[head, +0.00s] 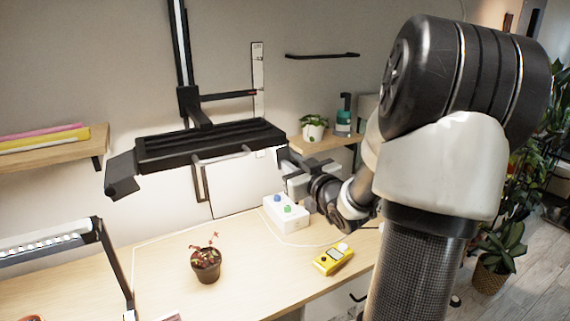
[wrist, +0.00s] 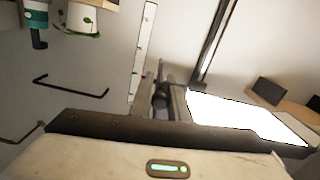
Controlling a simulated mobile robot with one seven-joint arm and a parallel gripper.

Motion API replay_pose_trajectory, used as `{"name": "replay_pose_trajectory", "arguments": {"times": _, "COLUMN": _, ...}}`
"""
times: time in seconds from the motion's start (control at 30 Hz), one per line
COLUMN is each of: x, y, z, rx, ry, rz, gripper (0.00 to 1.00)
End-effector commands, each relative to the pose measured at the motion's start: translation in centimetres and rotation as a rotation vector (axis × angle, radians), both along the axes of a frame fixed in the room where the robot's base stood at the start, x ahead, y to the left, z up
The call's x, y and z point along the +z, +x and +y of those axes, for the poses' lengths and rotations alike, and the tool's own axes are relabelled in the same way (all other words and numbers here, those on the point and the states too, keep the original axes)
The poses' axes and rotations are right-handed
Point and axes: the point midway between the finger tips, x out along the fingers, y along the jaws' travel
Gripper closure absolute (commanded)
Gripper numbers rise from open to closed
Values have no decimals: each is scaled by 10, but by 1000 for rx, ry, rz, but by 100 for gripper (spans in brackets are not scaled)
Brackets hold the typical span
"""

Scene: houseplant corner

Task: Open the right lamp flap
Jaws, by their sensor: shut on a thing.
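The black lamp head (head: 210,143) hangs from a vertical rail above the table. Its left flap (head: 121,177) angles down and outward. My gripper (head: 290,166) is at the lamp's right end, where the right flap is mostly hidden by the jaws. In the wrist view my gripper (wrist: 160,98) is shut on a narrow dark piece, which appears to be the right lamp flap. The lamp's bright lit panel (wrist: 235,115) shows beside the fingers there. The flap's exact angle cannot be told.
A right wall shelf (head: 328,141) holds a white-potted plant (head: 313,131) and a teal spray bottle (head: 343,122) close behind my wrist. Below on the table stand a white button box (head: 287,217), a yellow meter (head: 333,259) and a small potted plant (head: 206,267).

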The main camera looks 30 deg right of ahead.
Motion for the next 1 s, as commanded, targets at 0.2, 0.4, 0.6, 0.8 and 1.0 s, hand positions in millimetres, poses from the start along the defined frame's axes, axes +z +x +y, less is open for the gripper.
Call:
{"name": "replay_pose_trajectory", "arguments": {"times": 0.2, "x": -3, "y": 0, "z": -9, "rx": 0, "ry": -180, "rz": 8, "gripper": 100}}
{"name": "replay_pose_trajectory", "arguments": {"times": 0.4, "x": 1, "y": -1, "z": -19, "rx": 0, "ry": -370, "rz": 18, "gripper": 100}}
{"name": "replay_pose_trajectory", "arguments": {"times": 0.6, "x": 7, "y": -2, "z": -28, "rx": -1, "ry": -558, "rz": 30, "gripper": 100}}
{"name": "replay_pose_trajectory", "arguments": {"times": 0.8, "x": 15, "y": -2, "z": -36, "rx": 0, "ry": -748, "rz": 41, "gripper": 100}}
{"name": "replay_pose_trajectory", "arguments": {"times": 1.0, "x": 23, "y": -2, "z": -42, "rx": 0, "ry": -923, "rz": 52, "gripper": 100}}
